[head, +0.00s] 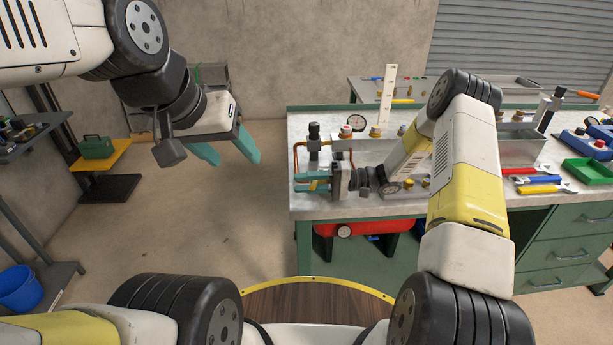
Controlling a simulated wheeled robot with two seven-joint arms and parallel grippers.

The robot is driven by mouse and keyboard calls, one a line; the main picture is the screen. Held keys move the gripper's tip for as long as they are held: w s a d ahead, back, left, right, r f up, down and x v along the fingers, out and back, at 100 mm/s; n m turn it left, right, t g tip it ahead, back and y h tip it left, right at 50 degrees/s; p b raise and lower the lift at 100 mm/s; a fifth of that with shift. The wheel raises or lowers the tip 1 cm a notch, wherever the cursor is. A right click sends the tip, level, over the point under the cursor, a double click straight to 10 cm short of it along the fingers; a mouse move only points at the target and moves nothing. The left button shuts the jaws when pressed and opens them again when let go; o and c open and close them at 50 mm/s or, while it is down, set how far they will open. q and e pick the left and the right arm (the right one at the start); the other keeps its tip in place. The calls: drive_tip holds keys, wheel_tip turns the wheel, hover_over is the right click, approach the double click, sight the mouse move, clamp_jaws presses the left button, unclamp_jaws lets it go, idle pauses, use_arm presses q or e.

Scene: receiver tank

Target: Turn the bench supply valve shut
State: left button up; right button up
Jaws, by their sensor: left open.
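My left gripper (232,152) hangs over the open floor left of the bench, with its two teal fingers apart and nothing between them. My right gripper (304,182) is low over the bench's front left corner, its teal fingers pointing left. A small yellowish bit shows by these fingers; I cannot tell whether they hold it. Just behind stand a copper pipe (298,153), a black-topped fitting (314,131) and a red-topped fitting (345,131). I cannot tell which part is the bench supply valve; my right gripper and forearm hide some of the fittings.
A red tank (365,228) is underneath. A shelf (30,133) and a blue bucket (19,288) stand left. The floor between is clear.

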drive_tip(key=shift+o, duration=0.3)
drive_tip(key=r, duration=0.1)
drive_tip(key=s+r, duration=0.1)
drive_tip(key=r, duration=0.1)
drive_tip(key=shift+s+r, duration=0.1)
drive_tip(key=shift+r, duration=0.1)
drive_tip(key=s, duration=1)
drive_tip(key=s+d+r, duration=0.1)
drive_tip(key=s, duration=0.4)
drive_tip(key=shift+r, duration=0.1)
drive_tip(key=shift+c, duration=0.3)
drive_tip(key=shift+w, duration=0.1)
drive_tip(key=shift+c, duration=0.4)
